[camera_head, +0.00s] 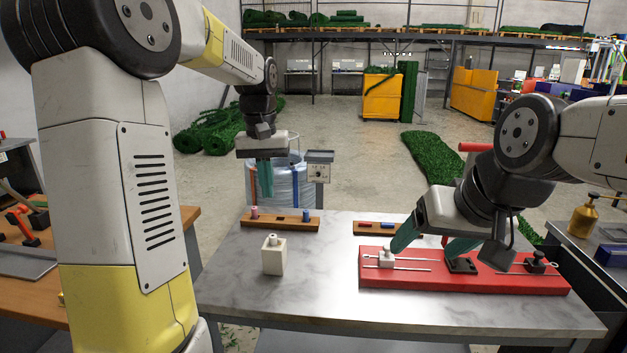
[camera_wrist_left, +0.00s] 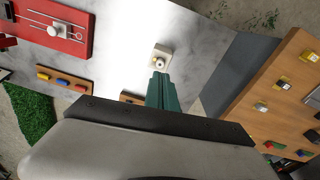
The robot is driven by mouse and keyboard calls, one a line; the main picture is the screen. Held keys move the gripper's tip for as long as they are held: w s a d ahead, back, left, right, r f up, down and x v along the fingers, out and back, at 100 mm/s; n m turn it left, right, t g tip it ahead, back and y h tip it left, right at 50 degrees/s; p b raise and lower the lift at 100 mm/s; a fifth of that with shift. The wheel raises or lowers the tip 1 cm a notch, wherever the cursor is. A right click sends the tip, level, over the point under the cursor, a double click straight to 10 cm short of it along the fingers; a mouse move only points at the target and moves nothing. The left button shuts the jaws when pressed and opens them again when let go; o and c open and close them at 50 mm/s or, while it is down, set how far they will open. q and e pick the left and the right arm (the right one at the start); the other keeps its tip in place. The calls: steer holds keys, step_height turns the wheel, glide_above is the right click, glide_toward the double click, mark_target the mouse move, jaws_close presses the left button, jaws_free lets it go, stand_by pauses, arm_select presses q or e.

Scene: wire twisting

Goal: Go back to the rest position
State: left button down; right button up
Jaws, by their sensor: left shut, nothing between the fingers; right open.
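My left gripper (camera_head: 265,178) is raised above the back left of the marble table (camera_head: 330,290), with its green fingers pointing down, shut and empty. Its fingers also show in the left wrist view (camera_wrist_left: 162,90). My right gripper (camera_head: 428,238) is low over the red board (camera_head: 400,279), its green fingers apart. One finger is near the white block (camera_head: 386,259) and the other near a black block (camera_head: 460,265). Thin metal wires (camera_head: 410,268) lie along the board. Whether the right fingers touch anything I cannot tell.
A white block with a knob (camera_head: 273,257) stands on the table at left. Wooden holders with coloured pegs (camera_head: 280,223) (camera_head: 374,229) lie along the back edge. Wooden workbench (camera_head: 185,222) at left.

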arm_select(q)
steer(key=s+d+r+m+t+h, duration=0.1)
steer(key=s+t, duration=0.4)
steer(key=s, duration=1.6)
steer(key=shift+s+d+m+h, duration=0.3)
steer(key=shift+s+d+h, duration=0.1)
steer(key=shift+d+h, duration=0.15)
